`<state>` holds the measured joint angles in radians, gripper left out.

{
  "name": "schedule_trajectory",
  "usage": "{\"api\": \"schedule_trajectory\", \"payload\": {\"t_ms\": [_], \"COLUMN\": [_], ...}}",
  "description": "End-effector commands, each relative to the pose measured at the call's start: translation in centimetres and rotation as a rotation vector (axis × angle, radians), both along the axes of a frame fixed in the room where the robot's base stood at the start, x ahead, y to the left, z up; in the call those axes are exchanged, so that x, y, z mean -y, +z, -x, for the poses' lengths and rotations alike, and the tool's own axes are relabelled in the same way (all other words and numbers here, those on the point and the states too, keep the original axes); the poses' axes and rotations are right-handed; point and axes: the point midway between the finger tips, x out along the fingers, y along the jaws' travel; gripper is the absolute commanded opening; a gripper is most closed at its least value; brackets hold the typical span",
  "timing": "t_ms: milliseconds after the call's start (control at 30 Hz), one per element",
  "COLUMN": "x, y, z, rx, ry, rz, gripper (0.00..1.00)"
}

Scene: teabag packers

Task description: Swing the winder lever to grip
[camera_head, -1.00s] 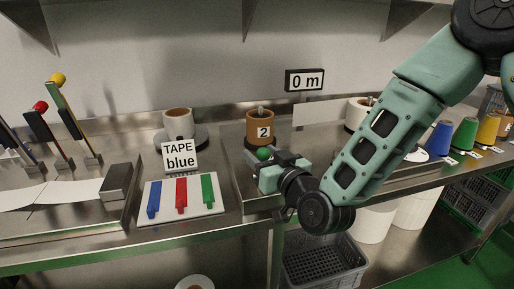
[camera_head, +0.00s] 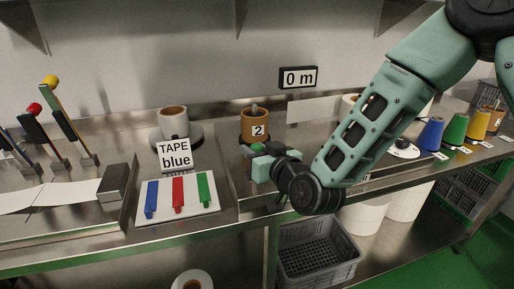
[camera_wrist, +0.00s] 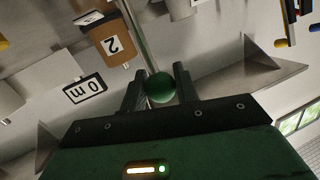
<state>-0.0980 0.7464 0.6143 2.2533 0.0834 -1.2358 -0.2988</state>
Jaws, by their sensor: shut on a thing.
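The winder lever ends in a green ball knob (camera_head: 257,147). In the wrist view the knob (camera_wrist: 160,87) sits between the two fingers, with a thin metal rod (camera_wrist: 148,42) running away from it. My gripper (camera_head: 266,155) is shut on this knob, in front of the brown spool (camera_head: 254,126) marked 2. The spool also shows upper left in the wrist view (camera_wrist: 112,45). In the head view my gripper hides most of the lever and its base.
A "0 m" display (camera_head: 298,77) is on the wall behind. Left are a "TAPE blue" sign (camera_head: 174,156) and a white board (camera_head: 207,207) with blue, red and green pieces. Coloured cones (camera_head: 455,131) stand right. A grey crate (camera_head: 318,252) is below the bench.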

Motion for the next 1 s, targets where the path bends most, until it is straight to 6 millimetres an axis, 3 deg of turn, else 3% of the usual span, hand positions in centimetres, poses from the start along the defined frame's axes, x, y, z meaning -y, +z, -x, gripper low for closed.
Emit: {"api": "schedule_trajectory", "payload": {"t_ms": [33,300,800,1000], "x": [-0.1,-0.8,-2.0,-2.1], "y": [0.9,1.5,0.1,-0.3], "z": [-0.4,-2.8,-6.7,-7.4], "rx": [-0.032,-0.258,-0.619,-0.612], "ry": [0.000,-0.001,0.001,0.000], "rz": [0.011,0.074,0.177,0.176], "gripper": [0.00,0.00,0.00,0.00]}}
